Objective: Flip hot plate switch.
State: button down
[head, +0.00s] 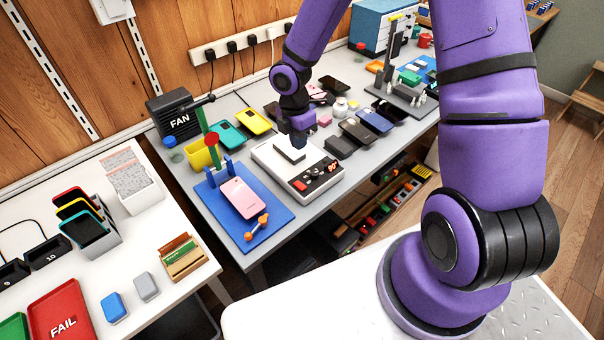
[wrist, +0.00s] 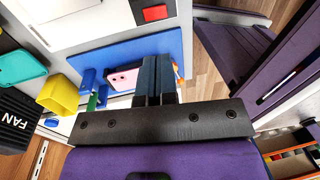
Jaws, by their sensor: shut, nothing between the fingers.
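The hot plate (head: 268,158) is a white box on the grey bench, with a dark panel (head: 318,177) along its front right side. Red parts show on that panel; the exact switch position is too small to read. In the wrist view, part of the white hot plate (wrist: 95,22) shows at the top, with a red square switch (wrist: 155,13) on the dark panel. My gripper (head: 299,143) is above the hot plate, near its back right part. In the wrist view my gripper (wrist: 155,60) has its fingers together and holds nothing.
A blue mat (head: 272,232) with a pink phone (head: 241,198) and a green post lies left of the hot plate. Several dark phones (head: 357,131) lie to its right. A black fan box (head: 178,117) and yellow cup (head: 197,155) stand at the left.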

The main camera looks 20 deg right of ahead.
aim_at(304, 185)
jog(key=f, duration=0.4)
jog(key=s+f, duration=0.1)
jog(key=f, duration=0.4)
jog(key=s+f, duration=0.1)
jog(key=f, duration=0.4)
jog(key=shift+d, duration=0.3)
